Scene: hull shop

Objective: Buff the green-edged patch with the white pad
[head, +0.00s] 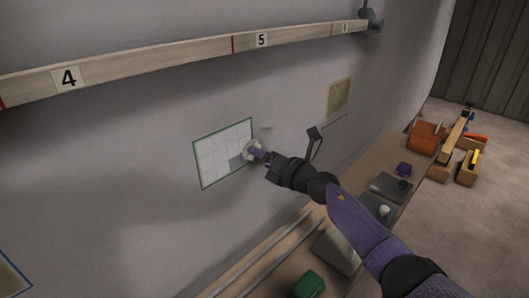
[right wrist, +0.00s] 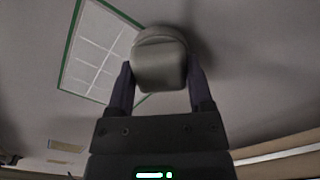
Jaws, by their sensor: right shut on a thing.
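The green-edged patch (head: 215,152) is a pale gridded rectangle on the grey hull wall, with a darker grey area at its lower right. It also shows at the upper left of the right wrist view (right wrist: 95,55). My right gripper (head: 262,154) is shut on the white pad (head: 251,149), at the patch's right edge. In the right wrist view the pad's block (right wrist: 160,62) sits between the two fingers. The pad's face is turned to the wall; I cannot tell whether it touches. My left gripper is not in view.
A numbered wooden rail (head: 190,52) runs along the wall above the patch. A yellowish patch (head: 339,96) is to the right. Orange and wooden items stand at the far right.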

